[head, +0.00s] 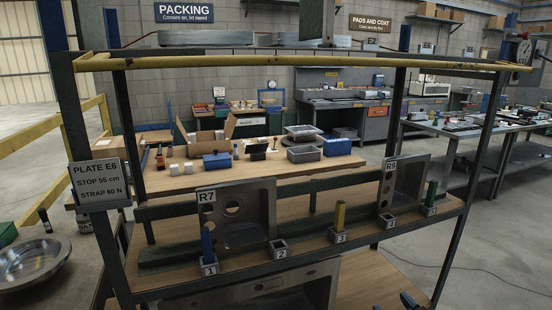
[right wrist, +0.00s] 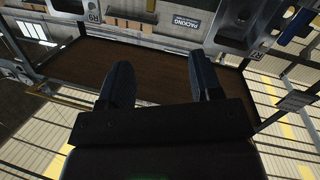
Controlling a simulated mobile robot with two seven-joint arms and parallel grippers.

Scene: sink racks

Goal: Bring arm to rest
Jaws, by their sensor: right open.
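My right gripper (right wrist: 163,76) is open in the right wrist view, with two dark fingers spread apart and nothing between them. A brown board (right wrist: 165,68) shows behind the fingers; I cannot tell how far off it is. In the head view, dark tips that look like my right gripper (head: 409,300) show at the bottom edge, in front of the rack's lower board and right of the lower sink. My left gripper is not in either view.
A dark rack (head: 82,180) with a yellow top rail (head: 300,60) stands ahead. Its shelf holds upright sinks R7 (head: 262,205) and R9 (head: 412,170), and numbered holders; holder 2 (head: 279,250) is empty. A lower sink (head: 265,285) lies below. A steel bowl (head: 35,265) sits left.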

